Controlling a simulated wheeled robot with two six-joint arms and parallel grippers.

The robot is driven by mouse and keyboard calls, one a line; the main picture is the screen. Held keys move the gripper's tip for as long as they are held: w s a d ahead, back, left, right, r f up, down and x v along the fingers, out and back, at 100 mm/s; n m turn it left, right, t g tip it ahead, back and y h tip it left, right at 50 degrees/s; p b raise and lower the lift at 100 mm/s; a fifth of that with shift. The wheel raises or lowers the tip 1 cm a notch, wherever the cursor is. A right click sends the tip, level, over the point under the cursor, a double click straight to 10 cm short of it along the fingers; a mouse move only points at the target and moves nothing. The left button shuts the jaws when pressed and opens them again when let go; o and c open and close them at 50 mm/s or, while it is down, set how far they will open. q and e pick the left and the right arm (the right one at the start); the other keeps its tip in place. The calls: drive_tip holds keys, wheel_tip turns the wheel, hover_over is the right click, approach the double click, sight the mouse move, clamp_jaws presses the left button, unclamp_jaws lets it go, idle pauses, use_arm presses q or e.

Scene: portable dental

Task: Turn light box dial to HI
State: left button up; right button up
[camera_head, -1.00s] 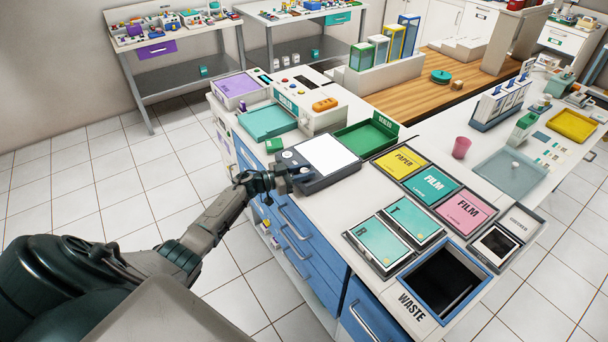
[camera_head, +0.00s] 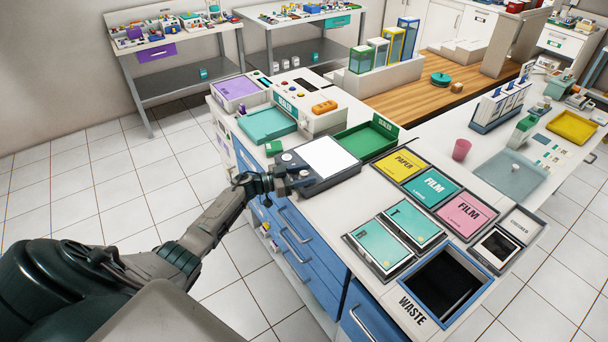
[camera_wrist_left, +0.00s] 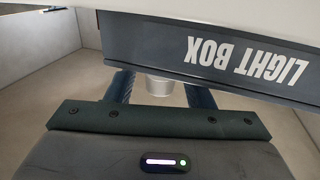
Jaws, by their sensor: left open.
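The light box (camera_head: 325,157) is a dark grey unit with a bright white panel, at the left edge of the counter in the head view. Its dark front with white "LIGHT BOX" lettering shows upside down in the left wrist view (camera_wrist_left: 210,50). A round light-grey dial (camera_wrist_left: 159,86) shows below that front, between the fingers. My left gripper (camera_head: 301,178) is at the box's near left side. In the left wrist view the gripper (camera_wrist_left: 158,90) is open, one finger on each side of the dial. Contact and the dial's setting cannot be made out. My right gripper is not in view.
A green tray (camera_head: 366,140) and a sealer unit (camera_head: 306,107) stand behind the box. Blue drawers (camera_head: 300,245) are below the counter edge.

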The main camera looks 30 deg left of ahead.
use_arm(q)
drive_tip(key=b+v, duration=0.3)
drive_tip(key=v, duration=0.7)
drive_tip(key=shift+s+a, duration=0.25)
drive_tip(key=shift+a, duration=0.05)
drive_tip(key=shift+f, duration=0.15)
